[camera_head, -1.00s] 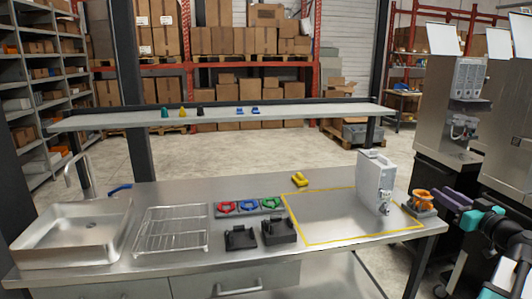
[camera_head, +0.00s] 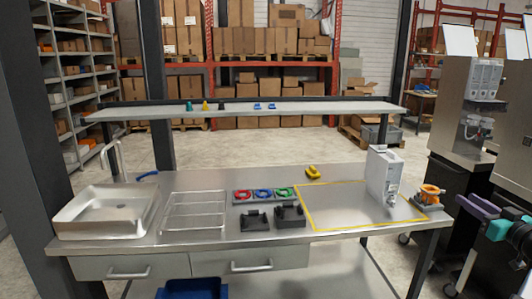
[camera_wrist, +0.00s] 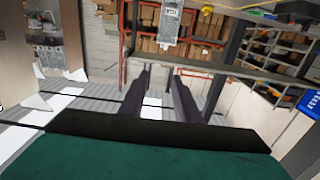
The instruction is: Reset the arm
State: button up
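My gripper (camera_head: 496,209) is at the right edge of the head view, with purple fingers and teal parts, partly cut off by the frame. It is in front of the dark machine stands and clear of the steel table (camera_head: 350,178). In the wrist view, my gripper (camera_wrist: 161,75) shows two dark purple fingers, well apart with nothing between them. The gripper is open and empty.
An orange valve-like part (camera_head: 430,194) on a grey base sits at the table's right end, beside a grey dispenser (camera_head: 383,172). A yellow part (camera_head: 313,172), coloured rings (camera_head: 263,194), black holders (camera_head: 290,215), a wire rack (camera_head: 193,212) and a sink (camera_head: 105,210) are on the table.

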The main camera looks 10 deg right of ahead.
jog(key=w+a+f+n+g+y, duration=0.1)
jog(key=w+a+f+y, duration=0.2)
jog(key=w+a+f, duration=0.7)
jog(key=w+a+f+n+g+y, duration=0.1)
jog(key=w+a+f+g+y, duration=0.15)
jog(key=w+a+f, duration=0.8)
jog(key=s+a+f+n+g+y, duration=0.1)
jog(key=s+a+f+g+y, duration=0.15)
jog(key=a+f, duration=0.9)
jog(key=s+a+f+n+g+y, duration=0.25)
jog(key=a+f, duration=0.65)
jog(key=a, duration=0.6)
jog(key=s+a+f+g+h, duration=0.1)
jog(key=s+a+f+g, duration=0.4)
jog(key=s+a+f, duration=0.5)
jog(key=s+a+f+g+h, duration=0.1)
jog(key=s+a+f+g, duration=0.4)
jog(key=s+a+f, duration=0.55)
jog(key=s+d+f+g+h, duration=0.2)
jog(key=s+f, duration=0.2)
jog(key=s, duration=0.3)
jog(key=s+d+f+g+h, duration=0.2)
jog(key=s+d+f, duration=0.15)
jog(key=s, duration=0.35)
jog(key=s+d+f+m+g+h, duration=0.1)
jog(key=s+d+m+h, duration=0.2)
jog(key=d, duration=0.4)
jog(key=shift+s+m, duration=0.8)
jog(key=shift+m, duration=0.05)
